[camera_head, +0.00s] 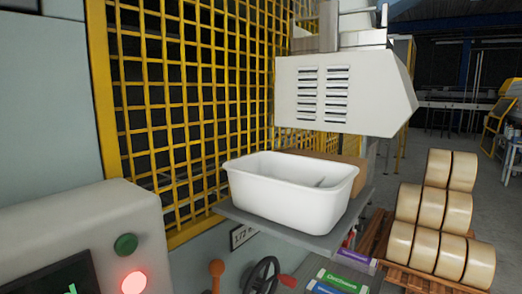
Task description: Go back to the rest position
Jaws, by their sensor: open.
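My gripper is not in view, so how it stands relative to the things here cannot be seen. A white open-topped bin (285,207) sits upright on a grey shelf (262,228) in the middle of the head view. A small grey shape shows inside the bin, too unclear to name. A white vented housing (335,92) hangs above the bin, with a gap between them. A brown box (325,158) stands behind the bin and is partly hidden by it.
A yellow mesh guard (205,95) runs behind at the left. A control panel (75,240) with a green button (125,244) and a lit red button (134,283) is at lower left. A handwheel (262,277) sits below the shelf. Several tan rolls (440,225) are stacked at right.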

